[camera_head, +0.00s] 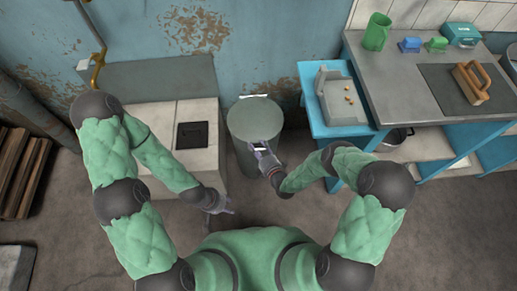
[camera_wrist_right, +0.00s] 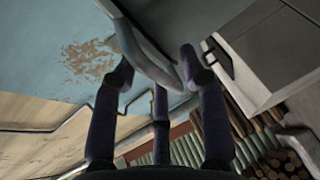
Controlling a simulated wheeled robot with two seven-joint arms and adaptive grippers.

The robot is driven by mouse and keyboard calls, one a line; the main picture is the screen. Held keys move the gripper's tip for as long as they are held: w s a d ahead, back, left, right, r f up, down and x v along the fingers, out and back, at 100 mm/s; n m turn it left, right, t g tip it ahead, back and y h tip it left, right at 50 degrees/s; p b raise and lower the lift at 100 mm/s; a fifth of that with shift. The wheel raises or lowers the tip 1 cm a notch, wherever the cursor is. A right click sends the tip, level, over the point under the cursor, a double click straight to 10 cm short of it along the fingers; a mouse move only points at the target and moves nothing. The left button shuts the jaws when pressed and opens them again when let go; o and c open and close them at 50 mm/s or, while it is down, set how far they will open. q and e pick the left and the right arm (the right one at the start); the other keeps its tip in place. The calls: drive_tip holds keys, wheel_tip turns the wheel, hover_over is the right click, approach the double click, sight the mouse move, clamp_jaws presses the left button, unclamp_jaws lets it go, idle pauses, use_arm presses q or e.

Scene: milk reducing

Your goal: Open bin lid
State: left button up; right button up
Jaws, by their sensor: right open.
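The bin is a grey-green cylinder (camera_head: 243,158) with a round lid (camera_head: 254,116) on top, standing at the middle by the wall. My right gripper (camera_head: 264,150) is at the lid's front edge, with its fingers pointing at the bin. In the right wrist view the right gripper (camera_wrist_right: 157,72) has its fingers apart. A curved grey-blue edge (camera_wrist_right: 143,48), which looks like the lid's rim, passes between them. Whether the fingers touch it is unclear. My left gripper (camera_head: 226,208) is low, in front of the bin and to its left, away from the lid; its fingers are too small to read.
A pale stone block (camera_head: 160,128) with a dark square opening (camera_head: 192,135) stands left of the bin. A blue table (camera_head: 312,112) with a grey box (camera_head: 340,100) stands to the right, beside a grey counter (camera_head: 395,70). The floor in front of the bin is clear.

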clamp_jaws()
drive_tip(key=shift+r, duration=0.15)
drive_tip(key=w+r+g+p, duration=0.2)
drive_tip(key=w+r+p, duration=0.1)
drive_tip(key=r+p, duration=0.4)
drive_tip(key=w+r+m+g+h+p, duration=0.1)
drive_tip(key=w+r+g+p, duration=0.2)
drive_tip(key=r+p, duration=0.4)
drive_tip(key=shift+r, duration=1.5)
drive_tip(key=shift+w, duration=0.15)
